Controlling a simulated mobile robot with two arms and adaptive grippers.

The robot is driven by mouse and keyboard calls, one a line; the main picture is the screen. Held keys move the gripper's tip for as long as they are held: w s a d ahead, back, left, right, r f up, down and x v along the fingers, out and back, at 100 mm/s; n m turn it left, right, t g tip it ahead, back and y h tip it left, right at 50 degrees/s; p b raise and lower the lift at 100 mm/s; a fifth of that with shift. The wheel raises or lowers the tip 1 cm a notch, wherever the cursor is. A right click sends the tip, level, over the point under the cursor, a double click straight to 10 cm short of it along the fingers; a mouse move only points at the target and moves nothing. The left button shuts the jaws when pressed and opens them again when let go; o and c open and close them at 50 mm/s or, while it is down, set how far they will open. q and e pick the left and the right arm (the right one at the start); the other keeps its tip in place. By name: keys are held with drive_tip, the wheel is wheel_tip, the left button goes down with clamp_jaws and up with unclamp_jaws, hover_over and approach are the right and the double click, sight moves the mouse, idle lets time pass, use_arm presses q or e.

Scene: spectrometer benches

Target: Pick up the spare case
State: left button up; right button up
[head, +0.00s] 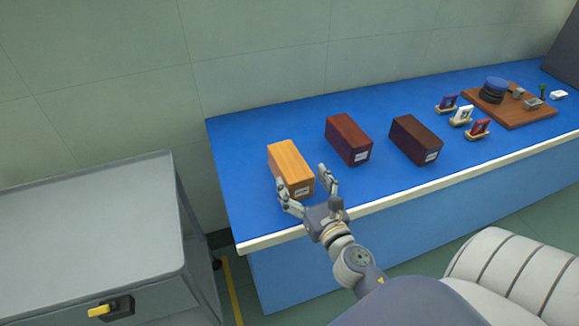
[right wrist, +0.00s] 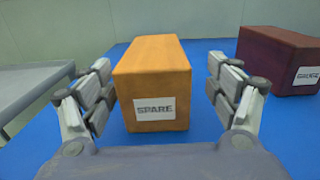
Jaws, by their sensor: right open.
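The spare case is an orange-yellow wooden box (head: 290,162) at the left end of the blue bench, near its front edge. In the right wrist view the spare case (right wrist: 152,82) shows a white label reading SPARE on its near end. My right gripper (head: 304,183) is open at the near end of the case. In the right wrist view its two fingers (right wrist: 160,92) stand on either side of the case, with visible gaps. The case rests on the bench. My left gripper is not in view.
A red-brown case (head: 348,138) and a dark brown case (head: 416,139) stand to the right on the blue bench (head: 240,150). Small stands with cards (head: 461,116) and a wooden board (head: 530,117) with items are farther right. A grey cart (head: 90,210) stands left.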

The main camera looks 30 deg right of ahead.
sight(292, 168)
drive_tip(key=w+p, duration=0.1)
drive_tip(key=w, duration=0.3)
drive_tip(key=shift+w+d+r, duration=0.1)
drive_tip(key=shift+w+r, duration=0.05)
drive_tip(key=shift+w, duration=0.3)
drive_tip(key=c, duration=0.9)
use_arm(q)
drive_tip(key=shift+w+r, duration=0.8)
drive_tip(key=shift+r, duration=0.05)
use_arm(e)
drive_tip(key=c, duration=0.5)
